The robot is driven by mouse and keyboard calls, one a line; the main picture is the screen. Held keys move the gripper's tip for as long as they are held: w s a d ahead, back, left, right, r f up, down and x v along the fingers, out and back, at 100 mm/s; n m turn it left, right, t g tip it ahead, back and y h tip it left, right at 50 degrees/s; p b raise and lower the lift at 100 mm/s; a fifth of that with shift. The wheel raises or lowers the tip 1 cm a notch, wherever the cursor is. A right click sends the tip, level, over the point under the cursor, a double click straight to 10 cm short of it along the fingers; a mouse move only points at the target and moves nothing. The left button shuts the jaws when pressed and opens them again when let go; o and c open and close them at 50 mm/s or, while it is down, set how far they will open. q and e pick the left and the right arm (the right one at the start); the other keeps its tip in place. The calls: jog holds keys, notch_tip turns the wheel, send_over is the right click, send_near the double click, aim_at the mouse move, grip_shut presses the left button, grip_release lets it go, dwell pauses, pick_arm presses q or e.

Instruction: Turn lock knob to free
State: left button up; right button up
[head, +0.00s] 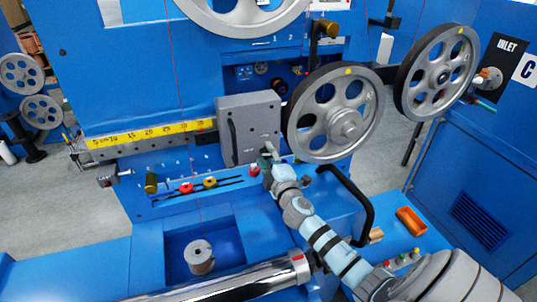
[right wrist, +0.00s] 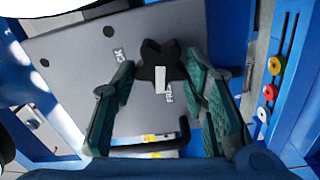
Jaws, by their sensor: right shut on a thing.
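The lock knob (right wrist: 160,62) is a black star-shaped knob with a white pointer bar, on the face of a grey box (head: 236,118) that also fills the right wrist view (right wrist: 75,65). The pointer bar lies beside the partly hidden letters "FRE". The letters "CK" stand up and left of it. My right gripper (right wrist: 160,68) has its two green fingers shut on the knob, one on each side. In the head view my right gripper (head: 268,162) is at the lower right of the box front and hides the knob. My left gripper is out of view.
A large spoked pulley (head: 335,112) stands close right of the box. A black bar handle (head: 360,200) is right of my right arm. A yellow scale (head: 150,132) runs left of the box. Red and yellow knobs (head: 198,185) sit below it.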

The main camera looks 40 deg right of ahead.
jog(key=shift+f+n, duration=0.15)
jog(key=shift+n, duration=0.95)
jog(key=o, duration=1.2)
jog(key=v, duration=1.2)
